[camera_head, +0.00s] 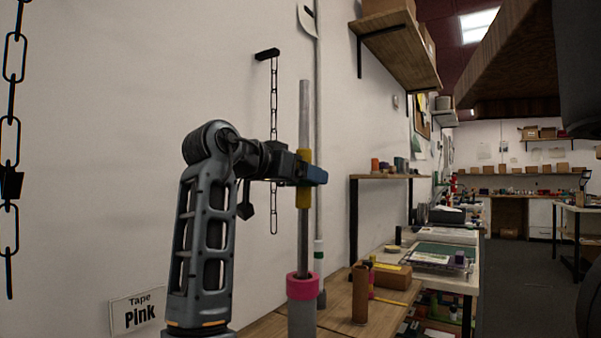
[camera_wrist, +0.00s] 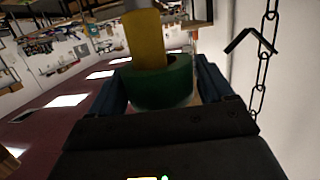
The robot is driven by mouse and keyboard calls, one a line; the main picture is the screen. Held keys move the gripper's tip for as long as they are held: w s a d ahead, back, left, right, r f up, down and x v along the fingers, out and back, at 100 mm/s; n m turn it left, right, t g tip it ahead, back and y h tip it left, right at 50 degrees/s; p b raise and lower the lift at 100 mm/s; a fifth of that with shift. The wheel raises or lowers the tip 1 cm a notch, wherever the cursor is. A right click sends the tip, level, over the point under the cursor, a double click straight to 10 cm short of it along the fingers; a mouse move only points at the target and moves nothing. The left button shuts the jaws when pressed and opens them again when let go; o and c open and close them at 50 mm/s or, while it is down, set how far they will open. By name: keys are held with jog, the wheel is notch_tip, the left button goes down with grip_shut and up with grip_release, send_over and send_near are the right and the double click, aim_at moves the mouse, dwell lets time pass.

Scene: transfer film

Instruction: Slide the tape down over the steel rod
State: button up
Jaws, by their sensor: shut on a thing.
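The steel rod (camera_head: 304,235) stands upright, grey with a yellow section (camera_head: 303,195) at mid-height. My gripper (camera_head: 312,174) is level with the yellow section, well below the rod's top. In the wrist view, my gripper (camera_wrist: 160,85) has its blue fingers shut on a green tape roll (camera_wrist: 158,92). The yellow section (camera_wrist: 144,40) passes into the roll's hole, so the roll appears to be around the rod. In the head view the roll is hidden by the gripper. A pink tape ring (camera_head: 302,288) sits low, around the top of the grey base (camera_head: 301,322).
A brown cardboard tube (camera_head: 360,293) and a box (camera_head: 388,275) stand on the bench right of the rod. Chains (camera_head: 273,130) and a thin pole (camera_head: 319,215) are close behind the rod, near the wall.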

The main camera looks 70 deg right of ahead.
aim_at(297, 196)
notch_tip(297, 196, down, 2)
jog(key=shift+f+b, duration=0.1)
jog(key=shift+b, duration=0.45)
jog(key=shift+s+f+b, duration=0.15)
jog(key=shift+f+b, duration=0.35)
jog(key=shift+f, duration=0.3)
jog(key=shift+s+f+b, duration=0.15)
jog(key=shift+f+b, duration=0.35)
jog(key=shift+f, duration=0.25)
jog(key=o, duration=0.7)
jog(key=shift+w+a, duration=0.1)
jog(key=shift+w, duration=0.05)
jog(key=shift+o, duration=1.3)
jog(key=shift+r, duration=0.15)
jog(key=shift+r+p, duration=0.3)
jog(key=shift+p, duration=0.1)
notch_tip(297, 196, up, 30)
jog(key=p, duration=1.8)
jog(key=shift+w+r, duration=0.15)
jog(key=shift+r, duration=0.05)
